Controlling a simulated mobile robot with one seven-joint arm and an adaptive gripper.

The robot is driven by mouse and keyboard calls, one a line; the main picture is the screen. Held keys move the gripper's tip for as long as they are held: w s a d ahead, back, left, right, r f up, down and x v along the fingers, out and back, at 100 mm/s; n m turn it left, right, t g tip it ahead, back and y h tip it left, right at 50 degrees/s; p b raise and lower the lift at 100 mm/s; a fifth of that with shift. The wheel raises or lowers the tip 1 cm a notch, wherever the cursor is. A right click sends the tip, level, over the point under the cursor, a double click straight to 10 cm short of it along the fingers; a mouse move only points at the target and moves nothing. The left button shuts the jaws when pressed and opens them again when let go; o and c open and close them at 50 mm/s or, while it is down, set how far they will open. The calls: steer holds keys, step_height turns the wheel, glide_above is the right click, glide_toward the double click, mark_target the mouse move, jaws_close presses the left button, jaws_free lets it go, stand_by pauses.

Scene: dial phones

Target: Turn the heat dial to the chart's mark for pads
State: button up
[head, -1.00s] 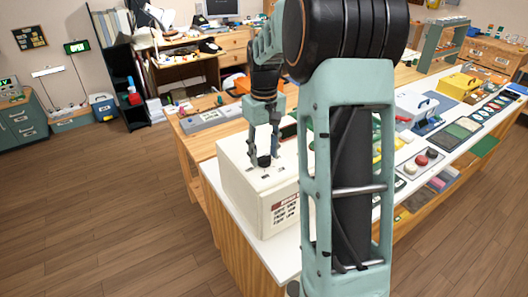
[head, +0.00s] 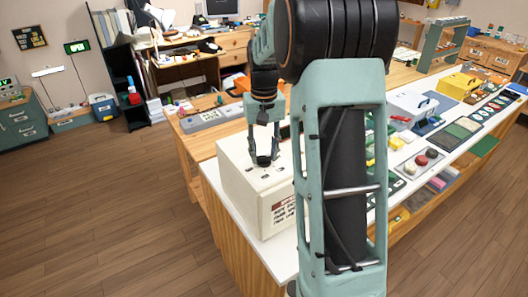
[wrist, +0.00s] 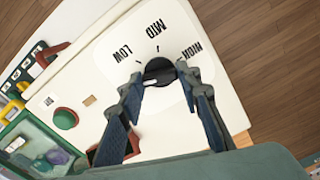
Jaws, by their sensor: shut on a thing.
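The heat dial (wrist: 160,70) is a black round knob on the top of a cream box (head: 236,175). My gripper (head: 264,160) reaches down onto it from above. In the wrist view my gripper (wrist: 160,74) has one finger on each side of the dial, shut on it. A white mark shows on the dial's lower left side, near the left finger. LOW (wrist: 123,53), MID (wrist: 150,29) and HIGH (wrist: 191,51) are printed around it, upside down in this view. The chart (head: 284,208) is on the box's front, partly hidden by my arm; its lines are too small to read surely.
The box stands on the near end of a white-topped bench. In the wrist view a green round button (wrist: 65,118) and a green-rimmed tray (wrist: 35,145) lie at lower left.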

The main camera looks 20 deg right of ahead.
mark_target(264, 156)
steer(key=m, duration=0.4)
steer(key=shift+m, duration=1.9)
steer(key=o, duration=1.2)
steer(key=shift+c, duration=0.2)
steer(key=shift+r, duration=0.15)
step_height(264, 156, up, 12)
